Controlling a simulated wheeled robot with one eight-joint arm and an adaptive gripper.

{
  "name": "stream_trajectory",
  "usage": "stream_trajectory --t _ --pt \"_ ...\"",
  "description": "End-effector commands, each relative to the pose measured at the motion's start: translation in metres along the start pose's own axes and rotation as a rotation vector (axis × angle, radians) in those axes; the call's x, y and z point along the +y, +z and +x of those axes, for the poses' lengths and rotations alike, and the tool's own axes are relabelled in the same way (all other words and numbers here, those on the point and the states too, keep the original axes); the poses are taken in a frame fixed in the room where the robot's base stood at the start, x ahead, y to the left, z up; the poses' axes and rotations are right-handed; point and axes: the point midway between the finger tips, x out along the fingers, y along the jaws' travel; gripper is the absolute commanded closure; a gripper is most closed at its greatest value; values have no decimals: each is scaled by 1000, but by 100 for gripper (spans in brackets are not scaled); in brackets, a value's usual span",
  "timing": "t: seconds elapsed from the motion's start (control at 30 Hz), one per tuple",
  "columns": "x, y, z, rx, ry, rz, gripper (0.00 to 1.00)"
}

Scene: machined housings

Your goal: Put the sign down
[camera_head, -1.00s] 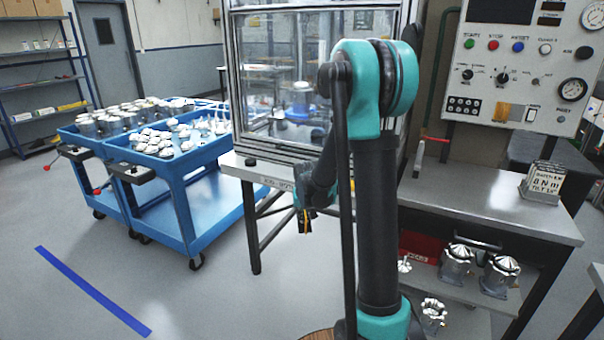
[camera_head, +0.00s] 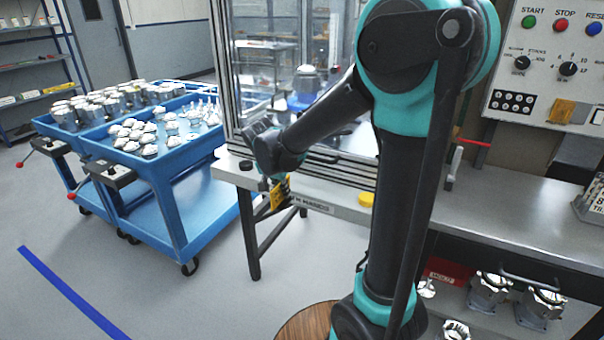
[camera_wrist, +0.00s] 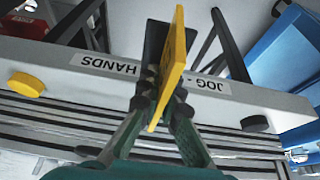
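The sign is a small yellow plate (camera_head: 280,193), seen at the end of my arm in front of the bench's front edge. In the wrist view the yellow sign (camera_wrist: 174,62) stands nearly edge-on, with a dark panel beside it. My gripper (camera_wrist: 165,98) is shut on it, with a finger at each side. In the head view my gripper (camera_head: 277,175) is small and partly hidden by my own wrist. The sign's printed face cannot be read. The sign appears clear of the bench top.
The bench (camera_head: 335,200) has a yellow button (camera_head: 366,199), a black button (camera_head: 246,165) and a label on its front edge. A glazed enclosure (camera_head: 300,75) stands on it. Blue carts (camera_head: 165,170) with metal parts are left. A grey worktop (camera_head: 510,205) with a card stack is right.

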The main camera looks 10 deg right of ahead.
Motion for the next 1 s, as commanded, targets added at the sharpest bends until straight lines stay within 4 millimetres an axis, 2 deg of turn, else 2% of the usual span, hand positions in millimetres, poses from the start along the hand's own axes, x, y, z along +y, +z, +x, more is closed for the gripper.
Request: stream_trajectory --t 0.03,0.2,0.4,0.67,0.9,1.0 --pt "0 -14 6 0 1 6 100" --pt "0 -52 22 -1 1 4 100" --pt "0 -86 36 0 1 1 100" --pt "-1 -103 43 -1 -1 -1 100" --pt "0 -133 56 -1 0 2 100" --pt "-1 -130 61 -1 -1 -1 100"
